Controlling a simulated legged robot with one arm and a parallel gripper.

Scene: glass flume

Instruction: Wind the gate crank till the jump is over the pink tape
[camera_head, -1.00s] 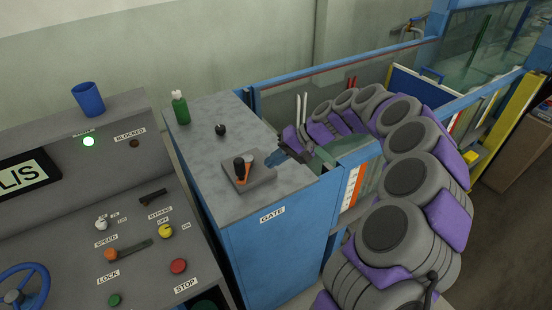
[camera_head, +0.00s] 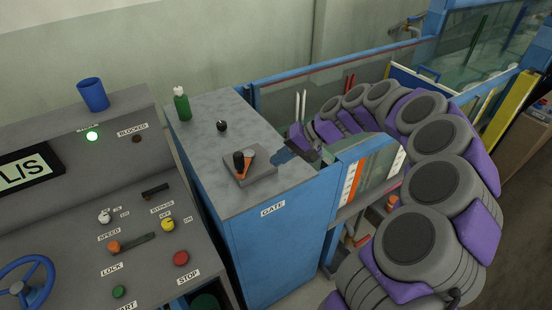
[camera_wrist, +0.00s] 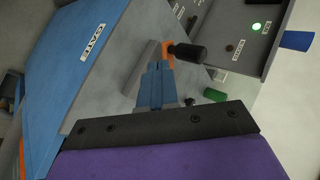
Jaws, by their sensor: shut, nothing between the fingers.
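The crank (camera_head: 246,165) has an orange arm and a black upright knob, and sits on a grey block on top of the blue gate cabinet (camera_head: 265,245). In the wrist view the black knob (camera_wrist: 187,53) is just beyond and right of the fingertips. My gripper (camera_head: 274,157) has blue fingers, shut and empty, just right of the crank; a small gap shows in the head view. In the wrist view my gripper (camera_wrist: 156,72) points at the crank's orange part, which it partly hides. I cannot make out the pink tape or the jump.
A green bottle (camera_head: 182,105) and a small black knob (camera_head: 222,126) stand on the cabinet top. The control desk with a blue wheel (camera_head: 22,288) and a blue cup (camera_head: 93,94) is at left. The glass flume with blue rails (camera_head: 345,62) runs behind my arm.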

